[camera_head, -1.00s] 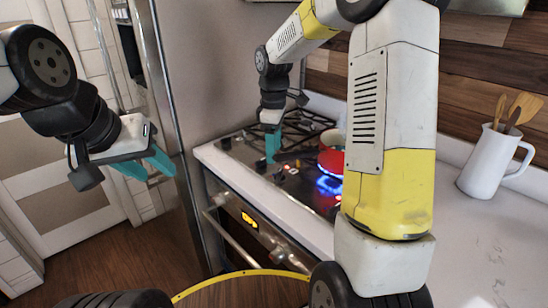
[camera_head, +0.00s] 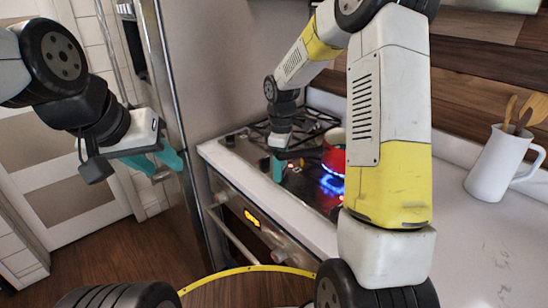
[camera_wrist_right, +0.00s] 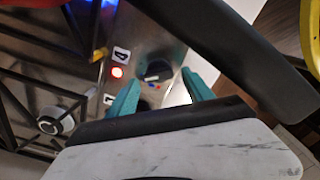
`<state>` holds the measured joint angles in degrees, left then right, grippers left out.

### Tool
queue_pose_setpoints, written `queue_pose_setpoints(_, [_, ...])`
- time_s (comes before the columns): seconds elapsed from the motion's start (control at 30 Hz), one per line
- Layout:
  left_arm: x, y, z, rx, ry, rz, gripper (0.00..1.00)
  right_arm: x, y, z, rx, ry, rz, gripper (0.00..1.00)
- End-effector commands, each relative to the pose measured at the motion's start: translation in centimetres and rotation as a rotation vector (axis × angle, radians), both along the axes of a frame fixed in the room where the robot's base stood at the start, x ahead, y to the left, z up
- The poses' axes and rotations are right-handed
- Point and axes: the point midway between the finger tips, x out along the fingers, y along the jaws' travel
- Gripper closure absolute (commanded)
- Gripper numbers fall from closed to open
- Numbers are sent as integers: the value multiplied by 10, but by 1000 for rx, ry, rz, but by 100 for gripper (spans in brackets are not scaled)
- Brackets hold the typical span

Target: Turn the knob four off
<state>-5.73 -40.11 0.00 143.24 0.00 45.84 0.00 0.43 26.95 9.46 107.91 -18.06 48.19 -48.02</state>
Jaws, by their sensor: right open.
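A dark knob (camera_wrist_right: 155,70) sits on the metal hob panel beside a label with the number 4 (camera_wrist_right: 121,54) and a lit red light (camera_wrist_right: 117,72). My right gripper (camera_wrist_right: 162,92) is open, with one teal finger on each side of the knob in the right wrist view; I cannot tell whether they touch it. In the head view my right gripper (camera_head: 278,168) is low over the hob's (camera_head: 255,157) front and hides the knob there. A blue flame (camera_head: 331,185) burns on the hob. My left gripper (camera_head: 160,166) is open and empty, away from the hob.
A red pot (camera_head: 333,158) stands on the hob behind the flame, partly hidden by my right arm. The oven (camera_head: 245,225) is below. A white jug (camera_head: 492,166) with wooden utensils stands on the right counter (camera_head: 475,245). The counter between is clear.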

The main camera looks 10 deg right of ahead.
Motion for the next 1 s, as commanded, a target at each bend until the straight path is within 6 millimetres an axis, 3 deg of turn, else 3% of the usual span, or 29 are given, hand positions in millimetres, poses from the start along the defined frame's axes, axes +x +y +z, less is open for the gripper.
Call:
queue_pose_setpoints(0.1, [0, 0, 0, 0, 0, 0, 60, 0, 0, 0, 0, 0, 0, 42])
queue_pose_setpoints(0.4, [0, 0, 0, 0, 0, 0, 60, 0, 0, 0, 0, 0, 0, 100])
queue_pose_setpoints(0.73, [0, 0, 0, 0, 0, 0, 60, 0, 0, 1, 0, 0, -53, 100])
queue_pose_setpoints(1.0, [0, 0, 0, 0, 0, 0, 60, 2, 0, 1, 0, -1, -228, 100])
